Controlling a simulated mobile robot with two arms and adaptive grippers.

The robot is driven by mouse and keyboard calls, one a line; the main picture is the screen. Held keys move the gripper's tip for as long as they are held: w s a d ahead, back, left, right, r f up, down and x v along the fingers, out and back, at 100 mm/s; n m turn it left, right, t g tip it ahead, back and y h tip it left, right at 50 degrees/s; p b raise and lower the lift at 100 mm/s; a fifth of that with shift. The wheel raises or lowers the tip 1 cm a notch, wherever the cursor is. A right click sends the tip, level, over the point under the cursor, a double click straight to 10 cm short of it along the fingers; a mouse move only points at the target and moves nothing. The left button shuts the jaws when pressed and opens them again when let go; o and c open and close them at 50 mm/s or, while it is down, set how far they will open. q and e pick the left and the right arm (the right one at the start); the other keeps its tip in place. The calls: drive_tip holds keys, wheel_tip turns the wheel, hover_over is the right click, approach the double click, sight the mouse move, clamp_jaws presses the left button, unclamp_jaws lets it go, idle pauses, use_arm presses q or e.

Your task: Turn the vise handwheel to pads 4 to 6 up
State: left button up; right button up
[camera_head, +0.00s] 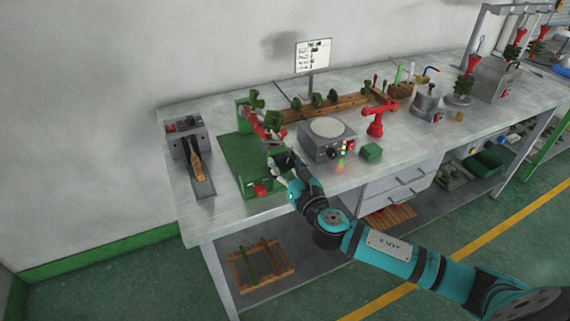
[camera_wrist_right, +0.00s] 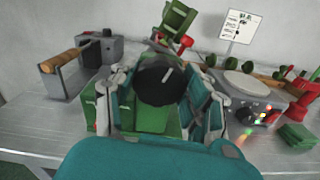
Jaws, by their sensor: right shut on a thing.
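The vise is a green fixture (camera_head: 240,160) at the left part of the bench, with red parts and green pads on its upper part (camera_head: 253,119). In the right wrist view its green upper part (camera_wrist_right: 177,20) stands behind a round black handwheel (camera_wrist_right: 160,82) with a light mark. My right gripper (camera_head: 282,161) is shut on the handwheel; in the right wrist view its fingers (camera_wrist_right: 160,100) lie on both sides of the wheel. The pad numbers are too small to read. My left gripper is not in view.
A grey box with a wooden-handled tool (camera_head: 197,165) stands left of the vise. A grey machine with a round plate (camera_head: 327,128), a green block (camera_head: 371,151) and a red stand (camera_head: 379,118) are to the right. A wooden rack (camera_head: 335,106) and a sign (camera_head: 313,55) are behind.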

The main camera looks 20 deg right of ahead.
drive_tip(key=shift+d+m, duration=0.1)
drive_tip(key=shift+m, duration=2.1)
drive_tip(key=shift+m+b, duration=0.4)
drive_tip(key=shift+m, duration=1.7)
drive_tip(key=shift+d+f+m, duration=0.1)
drive_tip(key=shift+m, duration=3.7)
drive_tip(key=shift+f+m+p, duration=0.15)
drive_tip(key=shift+m+p, duration=0.45)
drive_tip(key=shift+m, duration=1.3)
drive_tip(key=shift+m+p, duration=0.55)
drive_tip(key=shift+m, duration=1.35)
drive_tip(key=shift+f+m+p, duration=0.1)
drive_tip(key=shift+m+p, duration=0.75)
drive_tip(key=shift+m, duration=1.35)
drive_tip(key=shift+m+p, duration=0.65)
drive_tip(key=shift+m, duration=0.85)
drive_tip(key=shift+a+f+m, duration=0.15)
drive_tip(key=shift+a+m, duration=0.05)
drive_tip(key=shift+m, duration=0.4)
